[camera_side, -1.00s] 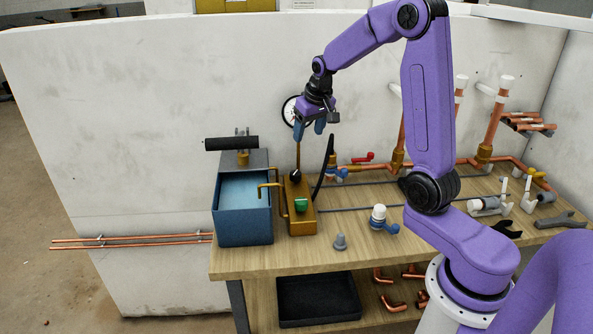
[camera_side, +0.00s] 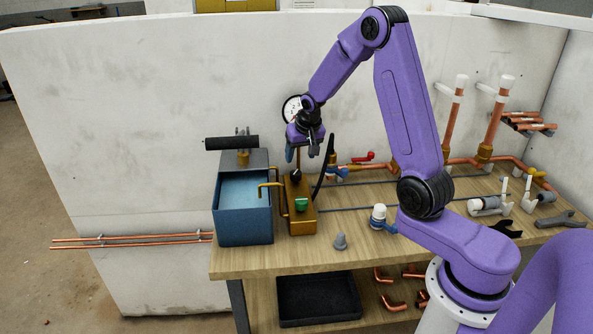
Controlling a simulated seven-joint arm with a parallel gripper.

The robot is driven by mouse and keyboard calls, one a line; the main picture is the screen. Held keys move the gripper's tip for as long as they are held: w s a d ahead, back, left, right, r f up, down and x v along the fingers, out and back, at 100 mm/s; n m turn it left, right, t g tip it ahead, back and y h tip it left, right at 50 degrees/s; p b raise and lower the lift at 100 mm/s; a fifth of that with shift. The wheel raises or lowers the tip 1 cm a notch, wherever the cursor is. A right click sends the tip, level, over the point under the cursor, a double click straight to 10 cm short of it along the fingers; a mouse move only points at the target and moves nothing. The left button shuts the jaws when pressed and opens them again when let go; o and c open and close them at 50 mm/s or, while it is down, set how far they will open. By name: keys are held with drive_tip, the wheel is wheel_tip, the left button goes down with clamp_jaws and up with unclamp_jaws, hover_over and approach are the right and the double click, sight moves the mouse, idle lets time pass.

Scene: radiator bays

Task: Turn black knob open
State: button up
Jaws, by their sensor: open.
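The black knob (camera_side: 296,174) sits on the far part of the top of a brass block (camera_side: 303,226), which stands on the workbench. A green knob (camera_side: 302,204) is on the same block, nearer the front. The fingertips look a little above the black knob, and I see no contact. The far side of the knob is hidden.
A blue water tank (camera_side: 244,225) stands left of the block, joined by brass pipes (camera_side: 268,187). A black curved lever (camera_side: 325,165) rises close to the right of my gripper. A grey cone (camera_side: 340,242) and a white-capped blue valve (camera_side: 379,216) stand to the right. The front bench edge is clear.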

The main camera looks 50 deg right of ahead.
sight(296, 172)
drive_tip(key=x, duration=0.8)
drive_tip(key=shift+w+d+f, duration=0.1)
drive_tip(key=shift+w+f, duration=0.1)
drive_tip(key=shift+f, duration=0.1)
drive_tip(key=c, duration=1)
